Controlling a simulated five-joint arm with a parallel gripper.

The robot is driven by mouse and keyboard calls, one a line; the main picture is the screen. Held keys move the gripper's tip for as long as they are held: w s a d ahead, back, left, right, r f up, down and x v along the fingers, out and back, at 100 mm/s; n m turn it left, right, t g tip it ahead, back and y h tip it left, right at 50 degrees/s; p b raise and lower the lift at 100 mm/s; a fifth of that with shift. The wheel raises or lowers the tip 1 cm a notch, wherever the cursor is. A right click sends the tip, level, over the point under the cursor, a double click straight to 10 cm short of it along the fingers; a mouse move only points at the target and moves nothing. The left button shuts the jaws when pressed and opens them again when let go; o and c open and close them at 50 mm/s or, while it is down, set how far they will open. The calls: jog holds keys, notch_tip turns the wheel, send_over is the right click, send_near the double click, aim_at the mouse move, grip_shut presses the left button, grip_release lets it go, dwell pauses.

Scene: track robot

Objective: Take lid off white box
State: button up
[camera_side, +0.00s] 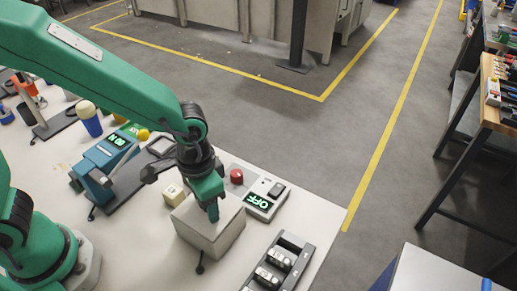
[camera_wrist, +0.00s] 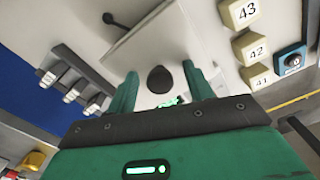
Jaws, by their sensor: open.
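The white box (camera_side: 209,236) stands on the pale bench with its flat lid (camera_side: 222,208) on top. In the wrist view the pale lid (camera_wrist: 145,48) carries a dark round knob (camera_wrist: 160,79). My gripper (camera_side: 212,210) is over the lid, pointing down, and hides the knob in the side view. In the wrist view my gripper (camera_wrist: 159,73) is open, with one green finger on each side of the knob. A gap shows between the knob and each finger. I cannot tell the exact height of the fingertips against the knob.
A switch unit reading OFF (camera_side: 266,199) and a red button (camera_side: 237,176) stand just beyond the box. A dark rack (camera_side: 279,264) is close on its right. A cream block (camera_side: 174,195) is at its left. Numbered blocks show in the wrist view (camera_wrist: 256,48).

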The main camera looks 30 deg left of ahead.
grip_shut()
jog(key=shift+r, duration=0.15)
jog(key=shift+r, duration=0.45)
notch_tip(320, 180, up, 3)
jog(key=shift+r, duration=0.1)
jog(key=s+d+r, duration=0.4)
jog(key=s+r, duration=0.2)
jog(key=s, duration=0.4)
jog(key=shift+s+d+r, duration=0.3)
jog(key=shift+s+r, duration=0.05)
jog(key=shift+s, duration=0.05)
